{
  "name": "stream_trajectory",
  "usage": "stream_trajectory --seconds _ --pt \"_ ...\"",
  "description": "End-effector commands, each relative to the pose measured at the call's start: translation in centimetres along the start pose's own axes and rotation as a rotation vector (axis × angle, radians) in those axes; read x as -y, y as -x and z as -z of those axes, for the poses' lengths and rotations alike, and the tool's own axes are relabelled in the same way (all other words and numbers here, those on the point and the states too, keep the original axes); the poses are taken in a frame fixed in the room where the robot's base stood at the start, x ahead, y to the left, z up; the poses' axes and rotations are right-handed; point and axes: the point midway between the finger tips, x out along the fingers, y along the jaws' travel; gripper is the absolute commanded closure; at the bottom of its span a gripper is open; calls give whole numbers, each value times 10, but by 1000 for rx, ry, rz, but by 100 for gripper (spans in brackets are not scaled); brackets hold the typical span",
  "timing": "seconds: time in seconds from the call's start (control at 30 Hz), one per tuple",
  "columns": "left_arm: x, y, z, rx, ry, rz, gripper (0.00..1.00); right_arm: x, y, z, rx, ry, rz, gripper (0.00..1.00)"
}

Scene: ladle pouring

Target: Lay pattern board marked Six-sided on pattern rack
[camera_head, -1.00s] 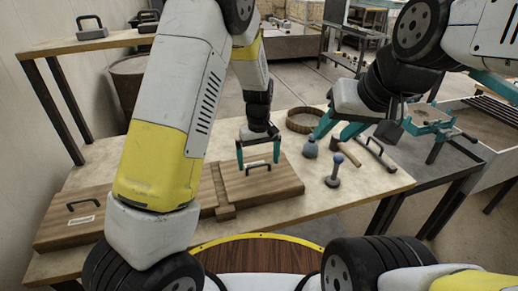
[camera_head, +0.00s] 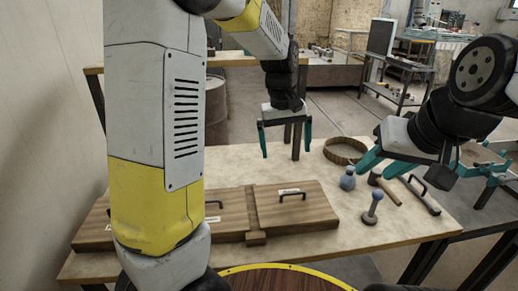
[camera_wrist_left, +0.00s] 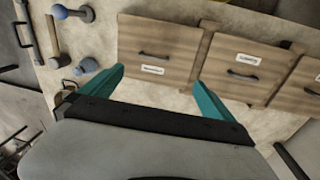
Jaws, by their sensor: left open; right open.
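A wooden pattern board (camera_head: 320,213) with a black bar handle and a white label lies at the right end of the row on the table. It also shows in the left wrist view (camera_wrist_left: 180,38). A second labelled board (camera_head: 228,226) lies to its left, and it also shows in the left wrist view (camera_wrist_left: 232,86). Part of a third board (camera_wrist_left: 302,98) shows at that view's right edge. The labels are too small to read surely. My left gripper (camera_head: 286,151) is open and empty above the boards. My right gripper (camera_head: 375,172) is open over the table's right side.
A wooden ring (camera_head: 346,151), blue-grey knobbed tools (camera_head: 371,207), a mallet (camera_head: 388,190) and a handled bar (camera_head: 420,194) lie at the table's right. A raised wooden shelf (camera_head: 225,61) stands behind. I cannot tell which thing is the pattern rack. The table's front right is clear.

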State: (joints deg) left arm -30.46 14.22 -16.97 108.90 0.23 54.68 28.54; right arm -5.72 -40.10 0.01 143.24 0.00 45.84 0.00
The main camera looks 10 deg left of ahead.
Motion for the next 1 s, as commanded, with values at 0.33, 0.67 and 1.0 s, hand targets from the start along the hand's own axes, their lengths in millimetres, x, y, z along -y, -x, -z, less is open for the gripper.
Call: stream_trajectory --seconds 0.33,0.67,1.0 --pt "86 92 -83 -224 -173 -181 0 0 0 0 0 0 0 59" --pt "130 108 -151 -440 -311 -157 0 0 0 0 0 0 0 59" --pt "134 107 -159 -468 -333 -143 0 0 0 0 0 0 0 59"
